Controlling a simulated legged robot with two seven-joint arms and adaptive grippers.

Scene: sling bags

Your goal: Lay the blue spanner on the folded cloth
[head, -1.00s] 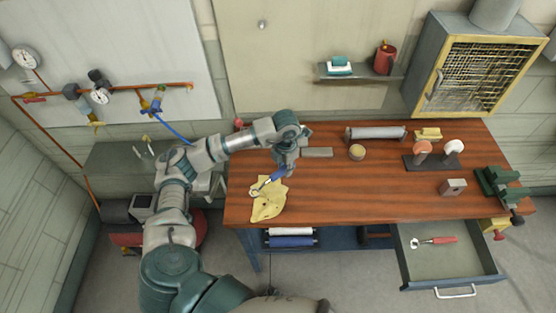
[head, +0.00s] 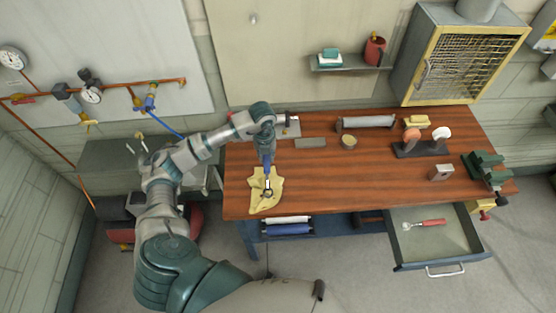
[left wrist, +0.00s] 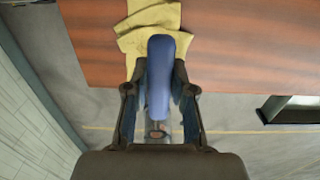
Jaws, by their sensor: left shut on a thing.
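The yellow folded cloth (head: 259,204) lies at the left end of the wooden workbench, near its front edge. My left gripper (head: 267,160) is over the cloth's back edge and is shut on the blue spanner (head: 268,184). The spanner's metal end points toward the front of the bench, over the cloth. I cannot tell whether it touches the cloth. In the left wrist view, the blue handle (left wrist: 160,75) sits between the fingers, with the cloth (left wrist: 150,18) behind its top end. My right gripper is not in view.
The bench top (head: 340,180) is clear to the right of the cloth. A grey flat block (head: 310,142), a round tin (head: 348,142) and a grey roll (head: 366,122) lie toward the back. An open drawer (head: 437,240) holding a red-handled tool juts out at front right.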

